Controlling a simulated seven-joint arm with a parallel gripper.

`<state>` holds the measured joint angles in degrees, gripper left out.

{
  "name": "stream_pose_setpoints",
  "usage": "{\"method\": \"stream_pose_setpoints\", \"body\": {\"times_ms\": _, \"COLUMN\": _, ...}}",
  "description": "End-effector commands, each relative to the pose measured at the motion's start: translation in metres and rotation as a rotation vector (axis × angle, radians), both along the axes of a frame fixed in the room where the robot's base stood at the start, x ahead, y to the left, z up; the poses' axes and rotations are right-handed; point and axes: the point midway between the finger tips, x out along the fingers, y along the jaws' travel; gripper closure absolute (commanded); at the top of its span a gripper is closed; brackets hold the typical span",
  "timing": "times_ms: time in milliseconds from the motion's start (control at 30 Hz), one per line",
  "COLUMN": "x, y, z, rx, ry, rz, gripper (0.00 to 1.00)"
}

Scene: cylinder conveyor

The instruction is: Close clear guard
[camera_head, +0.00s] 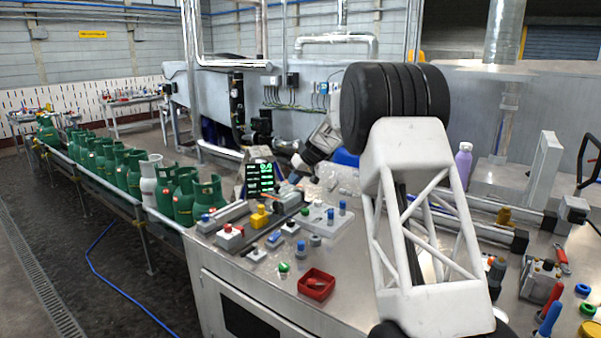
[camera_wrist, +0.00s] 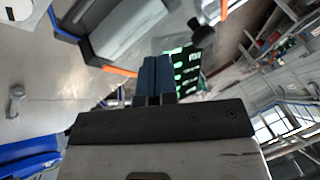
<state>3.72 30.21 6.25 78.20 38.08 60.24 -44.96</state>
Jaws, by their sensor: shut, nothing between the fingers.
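My gripper (camera_head: 296,173) is shut and empty, low over the workbench, just right of a black display with green digits. In the wrist view its dark blue fingers (camera_wrist: 155,78) are together and point toward the display (camera_wrist: 186,70), partly covering it. The clear guard is hard to make out. A faint see-through shape (camera_head: 345,180) shows on the bench right of the gripper, but I cannot tell whether it is the guard. I cannot tell whether the fingers touch anything.
Green gas cylinders and a white one (camera_head: 151,180) line the conveyor at left. The steel workbench (camera_head: 235,268) holds a yellow block (camera_head: 260,217), several buttons and a red tray (camera_head: 316,284). A purple bottle (camera_head: 463,163) stands behind. My arm covers the bench's middle right.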

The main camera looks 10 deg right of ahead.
Motion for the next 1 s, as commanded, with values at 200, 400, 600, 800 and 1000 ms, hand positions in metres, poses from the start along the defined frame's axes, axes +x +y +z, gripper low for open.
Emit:
{"method": "stream_pose_setpoints", "body": {"times_ms": 200, "x": -0.008, "y": 0.024, "z": 0.0, "rx": 0.0, "ry": -0.003, "rz": 0.002, "gripper": 1.0}}
{"method": "stream_pose_setpoints", "body": {"times_ms": 400, "x": -0.011, "y": 0.031, "z": -0.002, "rx": 0.0, "ry": -0.003, "rz": 0.001, "gripper": 1.0}}
{"method": "stream_pose_setpoints", "body": {"times_ms": 600, "x": -0.011, "y": 0.032, "z": -0.002, "rx": 0.0, "ry": -0.003, "rz": 0.001, "gripper": 1.0}}
{"method": "stream_pose_setpoints", "body": {"times_ms": 800, "x": -0.011, "y": 0.032, "z": -0.002, "rx": 0.0, "ry": -0.003, "rz": 0.001, "gripper": 1.0}}
{"method": "stream_pose_setpoints", "body": {"times_ms": 1000, "x": -0.015, "y": 0.037, "z": -0.002, "rx": 0.0, "ry": -0.003, "rz": 0.002, "gripper": 1.0}}
